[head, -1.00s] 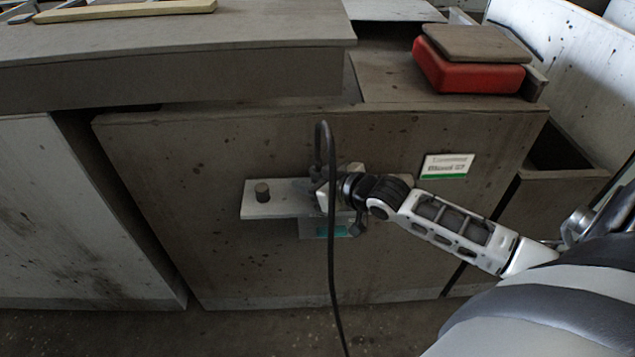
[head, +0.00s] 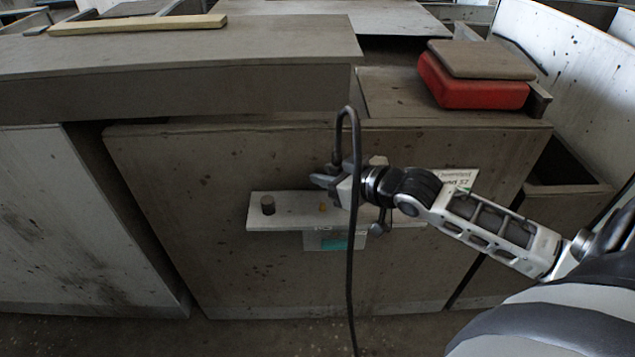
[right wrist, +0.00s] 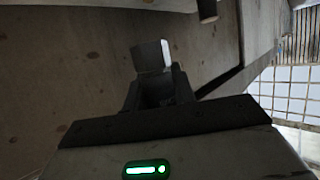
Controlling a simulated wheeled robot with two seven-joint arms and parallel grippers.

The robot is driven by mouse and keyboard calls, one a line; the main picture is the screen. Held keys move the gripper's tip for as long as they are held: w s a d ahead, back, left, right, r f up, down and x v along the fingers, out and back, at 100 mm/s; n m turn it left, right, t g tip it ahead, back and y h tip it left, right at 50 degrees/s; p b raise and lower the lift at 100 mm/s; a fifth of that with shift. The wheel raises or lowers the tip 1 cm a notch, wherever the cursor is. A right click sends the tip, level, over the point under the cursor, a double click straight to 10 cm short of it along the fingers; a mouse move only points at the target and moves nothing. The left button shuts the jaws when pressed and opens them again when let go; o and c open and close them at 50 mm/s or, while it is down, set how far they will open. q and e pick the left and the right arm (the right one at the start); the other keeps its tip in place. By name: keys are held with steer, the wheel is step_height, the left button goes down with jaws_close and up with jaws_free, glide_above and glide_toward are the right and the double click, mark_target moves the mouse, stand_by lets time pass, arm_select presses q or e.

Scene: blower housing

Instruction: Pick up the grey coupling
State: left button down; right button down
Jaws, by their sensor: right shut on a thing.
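My right gripper (head: 322,180) is raised above the small pale shelf (head: 288,222) on the front of the brown cabinet. My left gripper is not in view.
A red box (head: 470,88) with a brown lid sits on the cabinet top.

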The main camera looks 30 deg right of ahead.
steer(key=w+d+r+p+v, duration=0.1)
steer(key=d+p+v, duration=0.1)
steer(key=v, duration=1)
steer(key=shift+s+d+r+p, duration=0.2)
steer(key=shift+r+p, duration=0.2)
steer(key=shift+r, duration=0.1)
